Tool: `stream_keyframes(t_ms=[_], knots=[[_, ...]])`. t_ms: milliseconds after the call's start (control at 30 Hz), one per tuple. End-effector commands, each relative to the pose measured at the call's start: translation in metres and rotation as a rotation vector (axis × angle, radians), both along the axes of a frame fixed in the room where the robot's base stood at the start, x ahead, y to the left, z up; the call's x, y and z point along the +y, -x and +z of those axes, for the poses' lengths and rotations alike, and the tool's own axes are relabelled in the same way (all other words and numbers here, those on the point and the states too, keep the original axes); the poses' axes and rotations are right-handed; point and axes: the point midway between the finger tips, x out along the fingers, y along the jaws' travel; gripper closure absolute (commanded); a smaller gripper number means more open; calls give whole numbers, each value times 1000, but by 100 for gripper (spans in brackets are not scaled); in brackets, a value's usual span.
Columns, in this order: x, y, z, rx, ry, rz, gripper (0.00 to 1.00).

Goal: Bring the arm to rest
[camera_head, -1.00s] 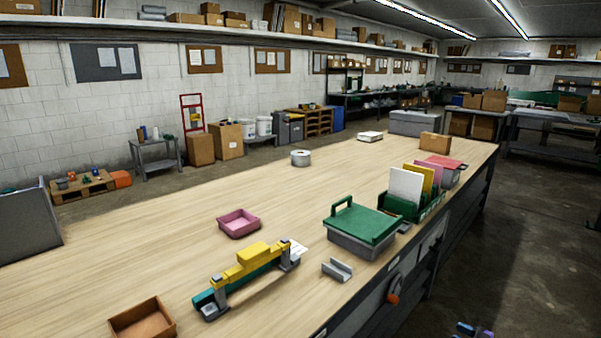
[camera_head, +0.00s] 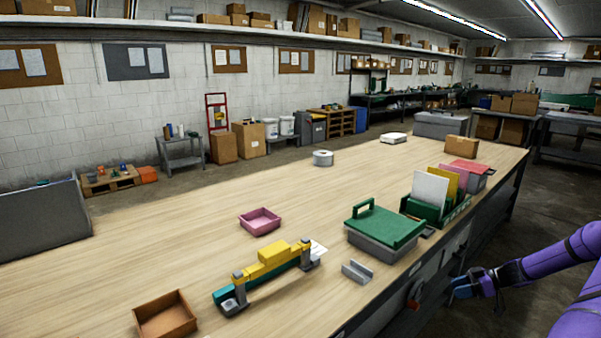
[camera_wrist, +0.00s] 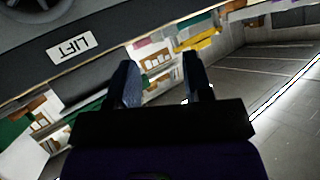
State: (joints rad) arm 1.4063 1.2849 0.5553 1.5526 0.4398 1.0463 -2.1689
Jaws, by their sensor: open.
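My purple arm comes in from the right edge of the head view. My gripper (camera_head: 462,287) is low at the front side of the long wooden workbench (camera_head: 170,240), below the level of its top. In the wrist view my gripper (camera_wrist: 162,82) shows two dark fingers standing apart with nothing between them. A dark panel with a "LIFT" label (camera_wrist: 74,46) lies close by at the upper left of that view. In the head view I cannot tell whether the gripper touches the bench side.
On the bench stand a green-lidded box (camera_head: 385,228), a yellow and teal tool (camera_head: 268,268), a grey channel piece (camera_head: 357,271), a pink tray (camera_head: 260,221), a brown tray (camera_head: 165,317) and a file rack (camera_head: 436,200). An orange knob (camera_head: 415,290) is on the bench side. Floor is open at right.

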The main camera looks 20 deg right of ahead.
Motion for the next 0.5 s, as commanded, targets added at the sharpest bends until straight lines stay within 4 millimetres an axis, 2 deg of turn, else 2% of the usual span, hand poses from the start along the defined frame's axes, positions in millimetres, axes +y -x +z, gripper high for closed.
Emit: stream_keyframes(t_ms=[33, 200, 500], knots=[[9, -8, 18, 45, 22, 28, 54], [37, -27, 68, 195, 87, 81, 54], [98, -47, 155, 426, 237, 108, 54]])
